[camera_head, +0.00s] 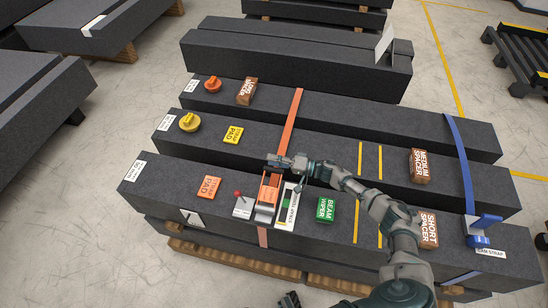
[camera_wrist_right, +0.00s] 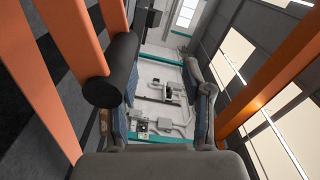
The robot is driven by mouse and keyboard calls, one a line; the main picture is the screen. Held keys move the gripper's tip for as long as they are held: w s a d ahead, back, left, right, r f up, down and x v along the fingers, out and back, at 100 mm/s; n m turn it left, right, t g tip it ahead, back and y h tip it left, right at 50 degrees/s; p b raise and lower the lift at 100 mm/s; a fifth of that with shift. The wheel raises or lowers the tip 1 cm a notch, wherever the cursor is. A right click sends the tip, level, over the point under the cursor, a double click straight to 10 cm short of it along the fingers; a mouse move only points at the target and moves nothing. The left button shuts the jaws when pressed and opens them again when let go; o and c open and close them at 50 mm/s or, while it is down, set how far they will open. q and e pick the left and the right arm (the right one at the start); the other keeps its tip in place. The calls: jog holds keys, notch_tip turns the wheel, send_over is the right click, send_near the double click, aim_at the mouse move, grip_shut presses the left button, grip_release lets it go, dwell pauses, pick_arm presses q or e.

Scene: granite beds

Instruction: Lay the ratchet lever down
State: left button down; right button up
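The ratchet (camera_head: 266,208) sits on the front granite beam, on the orange strap. Its orange lever (camera_head: 271,184) stands raised, its top at my right gripper (camera_head: 280,162). In the right wrist view, orange bars (camera_wrist_right: 55,75) flank a black grip bar (camera_wrist_right: 110,78). The right gripper (camera_wrist_right: 160,100) is open, and its left finger is close beside or against the black bar. I see no grip on the bar; contact cannot be told. A dark piece at the bottom edge of the head view looks like my left gripper (camera_head: 289,300); its fingers are mostly cut off.
Beside the ratchet are a red-knobbed white plate (camera_head: 242,206), a white-and-black gauge (camera_head: 287,207) and a green beam wiper block (camera_head: 325,209). An orange pad (camera_head: 209,187) lies left. A blue strap (camera_head: 465,170) with blue buckle (camera_head: 484,225) crosses the right end.

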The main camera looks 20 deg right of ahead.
notch_tip(320, 180, up, 2)
jog(key=shift+r, duration=0.25)
jog(key=shift+c, duration=0.3)
